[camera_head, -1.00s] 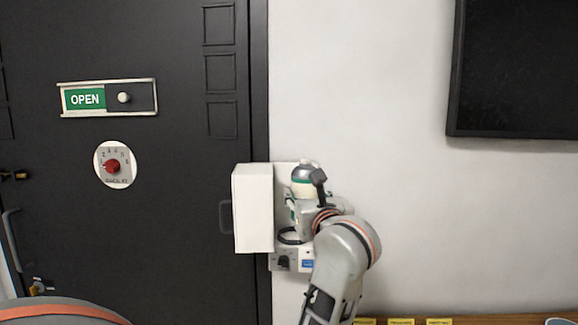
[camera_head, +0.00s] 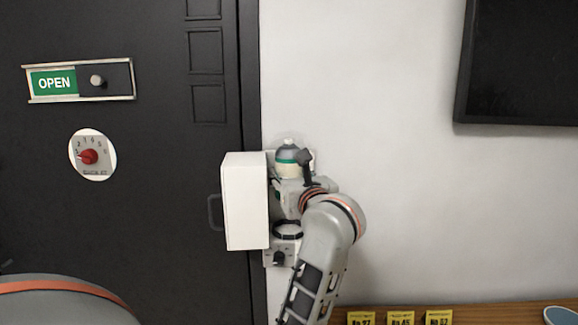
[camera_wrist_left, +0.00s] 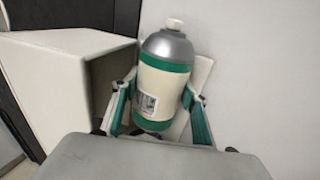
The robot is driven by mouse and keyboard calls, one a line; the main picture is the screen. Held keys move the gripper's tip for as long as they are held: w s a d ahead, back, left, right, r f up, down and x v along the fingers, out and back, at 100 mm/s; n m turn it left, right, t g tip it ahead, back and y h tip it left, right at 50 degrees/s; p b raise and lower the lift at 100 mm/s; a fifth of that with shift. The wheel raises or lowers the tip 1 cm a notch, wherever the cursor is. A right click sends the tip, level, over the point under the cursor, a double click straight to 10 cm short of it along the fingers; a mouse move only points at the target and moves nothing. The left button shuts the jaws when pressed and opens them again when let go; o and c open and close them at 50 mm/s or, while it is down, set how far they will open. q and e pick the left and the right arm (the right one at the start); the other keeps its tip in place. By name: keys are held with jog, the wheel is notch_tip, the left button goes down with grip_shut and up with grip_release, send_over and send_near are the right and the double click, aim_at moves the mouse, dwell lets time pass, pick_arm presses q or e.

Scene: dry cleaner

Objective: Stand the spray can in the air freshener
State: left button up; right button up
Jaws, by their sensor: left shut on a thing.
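The spray can (camera_head: 288,158) has a grey shoulder, a white cap and a cream body with green bands. It looks about upright. My left gripper (camera_head: 290,192) is shut around its body, and in the left wrist view the fingers (camera_wrist_left: 160,108) flank the can (camera_wrist_left: 165,80). The air freshener is a white wall unit with its cover (camera_head: 244,202) swung open to the left; the cover also shows in the left wrist view (camera_wrist_left: 60,85). Its dark ring (camera_head: 287,229) is below the can, with a gap between. The gripper hides part of the unit. My right gripper is out of view.
A black door with an OPEN sign (camera_head: 53,83) and a red dial (camera_head: 89,157) is on the left. A dark panel (camera_head: 520,65) hangs at upper right. Yellow cards (camera_head: 400,318) stand on a wooden ledge below right. The wall right of the unit is bare.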

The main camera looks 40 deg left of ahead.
pick_arm(q)
notch_tip(320, 180, down, 4)
jog(key=shift+f, duration=0.25)
jog(key=shift+f+b, duration=0.35)
jog(key=shift+b, duration=0.1)
jog(key=shift+f, duration=0.3)
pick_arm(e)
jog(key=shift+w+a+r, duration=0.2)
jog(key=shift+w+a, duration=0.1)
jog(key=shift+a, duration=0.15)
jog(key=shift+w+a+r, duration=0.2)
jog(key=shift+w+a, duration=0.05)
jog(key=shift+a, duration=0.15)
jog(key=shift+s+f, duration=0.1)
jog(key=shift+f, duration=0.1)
pick_arm(q)
jog(key=shift+f+b, duration=0.25)
jog(key=shift+b, duration=0.25)
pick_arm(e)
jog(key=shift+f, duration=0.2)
pick_arm(q)
jog(key=shift+f+b, duration=0.3)
jog(key=shift+f, duration=0.05)
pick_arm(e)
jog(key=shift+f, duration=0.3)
pick_arm(q)
jog(key=shift+f, duration=0.3)
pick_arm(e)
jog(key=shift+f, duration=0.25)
